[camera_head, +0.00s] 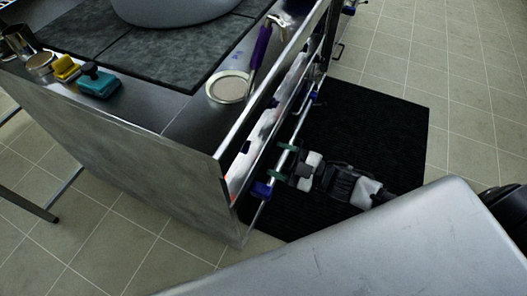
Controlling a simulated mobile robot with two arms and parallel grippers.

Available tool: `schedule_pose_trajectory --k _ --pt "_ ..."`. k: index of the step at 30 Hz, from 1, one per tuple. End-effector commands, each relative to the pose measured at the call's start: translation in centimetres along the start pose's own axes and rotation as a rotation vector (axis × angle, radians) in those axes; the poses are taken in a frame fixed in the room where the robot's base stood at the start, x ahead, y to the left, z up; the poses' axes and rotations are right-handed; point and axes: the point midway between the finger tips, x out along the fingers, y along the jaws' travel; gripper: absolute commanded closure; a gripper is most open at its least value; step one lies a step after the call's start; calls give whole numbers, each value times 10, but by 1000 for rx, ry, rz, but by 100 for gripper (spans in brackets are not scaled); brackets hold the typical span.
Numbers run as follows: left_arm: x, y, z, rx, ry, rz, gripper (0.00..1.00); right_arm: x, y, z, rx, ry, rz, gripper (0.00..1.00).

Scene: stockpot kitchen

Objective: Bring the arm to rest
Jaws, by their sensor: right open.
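My right gripper (282,162) is beside the front rail of the steel counter, over the black floor mat. Its fingers are apart, with green tips close to the rail. I cannot tell whether they touch it. My right arm reaches in from the lower right. My left gripper is out of view.
The steel counter (185,122) bears a grey pot (170,8), a round strainer-like tool (229,87) with a purple handle, and yellow (66,68) and teal (98,82) items. A metal rail (306,100) runs along its front. The black mat (385,120) and tiled floor (455,85) look clear to the right.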

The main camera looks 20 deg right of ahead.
Motion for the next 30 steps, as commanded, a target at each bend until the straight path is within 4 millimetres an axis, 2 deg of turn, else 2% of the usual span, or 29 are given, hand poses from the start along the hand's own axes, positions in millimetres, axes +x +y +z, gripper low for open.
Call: schedule_pose_trajectory --k 6,23,26,29,30 --pt "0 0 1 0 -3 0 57 -13 0 0 -1 1 -1 34" --pt "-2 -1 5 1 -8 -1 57 -14 1 4 5 -14 6 34" --pt "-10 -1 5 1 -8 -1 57 -18 2 26 37 -100 37 34" --pt "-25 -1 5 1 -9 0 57 -33 -6 74 112 -278 92 34" --pt "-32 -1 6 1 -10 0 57 -44 -14 96 155 -371 116 34"
